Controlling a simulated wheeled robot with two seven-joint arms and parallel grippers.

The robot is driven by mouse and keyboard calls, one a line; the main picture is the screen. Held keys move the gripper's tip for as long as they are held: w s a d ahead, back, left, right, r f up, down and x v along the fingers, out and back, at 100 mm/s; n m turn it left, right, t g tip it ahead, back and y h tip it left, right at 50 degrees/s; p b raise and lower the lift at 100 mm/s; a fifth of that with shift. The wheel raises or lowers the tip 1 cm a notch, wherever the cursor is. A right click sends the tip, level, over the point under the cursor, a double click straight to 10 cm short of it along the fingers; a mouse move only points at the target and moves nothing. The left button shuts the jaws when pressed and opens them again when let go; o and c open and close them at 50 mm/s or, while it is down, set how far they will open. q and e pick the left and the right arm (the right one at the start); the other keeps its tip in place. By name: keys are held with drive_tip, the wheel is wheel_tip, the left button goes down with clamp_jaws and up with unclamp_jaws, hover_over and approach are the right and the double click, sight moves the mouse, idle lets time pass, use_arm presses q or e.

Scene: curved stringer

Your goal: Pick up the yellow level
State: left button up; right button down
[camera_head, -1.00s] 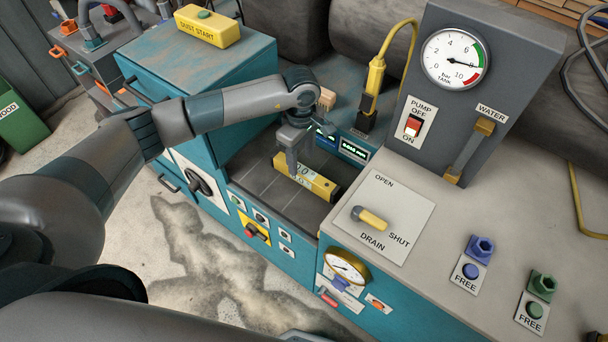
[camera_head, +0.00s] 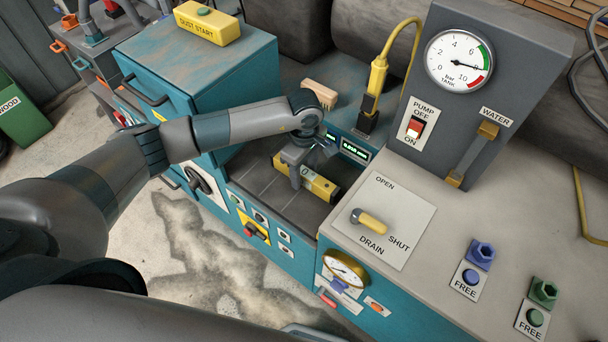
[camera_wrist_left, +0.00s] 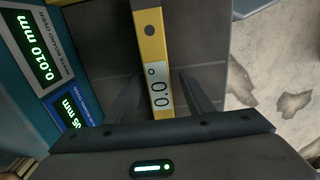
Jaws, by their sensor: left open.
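The yellow level (camera_head: 318,186) lies in the dark recessed bed of the teal machine in the head view. In the left wrist view the level (camera_wrist_left: 151,45) runs lengthwise between the two fingers, with a "0.0°" label facing up. My left gripper (camera_head: 298,176) is over the level, its fingers open on either side of it. In the wrist view the gripper (camera_wrist_left: 160,95) shows a gap between each finger and the level. The near end of the level is hidden by the gripper body. My right gripper is not in view.
The grey control panel (camera_head: 455,95) and the drain lever (camera_head: 369,219) stand to the right.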

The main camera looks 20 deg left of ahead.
sight(304, 171)
use_arm(q)
drive_tip(key=shift+c, duration=0.5)
drive_tip(key=shift+w, duration=0.1)
clamp_jaws()
drive_tip(key=shift+r+p, duration=0.35)
drive_tip(key=shift+r, duration=0.3)
wheel_tip(304, 171, up, 8)
drive_tip(key=p, duration=0.2)
drive_tip(key=shift+f+p, duration=0.25)
drive_tip(key=shift+p, duration=0.15)
drive_tip(key=shift+r, duration=0.55)
